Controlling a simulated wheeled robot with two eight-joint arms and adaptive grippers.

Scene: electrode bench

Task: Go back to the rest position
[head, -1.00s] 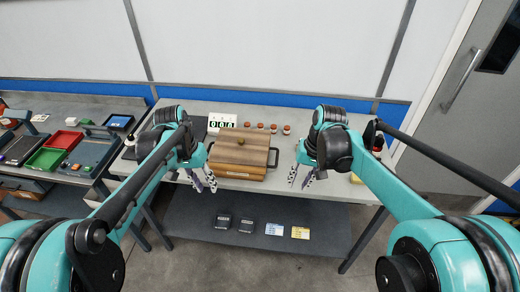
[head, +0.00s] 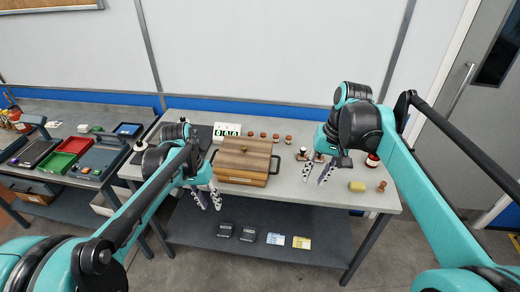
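My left gripper (head: 206,199) hangs in front of the bench's front edge, left of the wooden box; its fingers are apart with nothing between them. My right gripper (head: 316,172) is over the right part of the bench, right of the box; its fingers are apart and I see nothing held. The wooden box (head: 241,173) with a striped lid and a round knob sits on the grey bench (head: 290,190) between the grippers, touching neither as far as I can see.
A white display (head: 227,130) and several small brown-red pots (head: 264,136) stand behind the box. Red (head: 74,145) and green (head: 52,162) trays are on the left table. Cards and dark packs lie on the lower shelf (head: 260,215).

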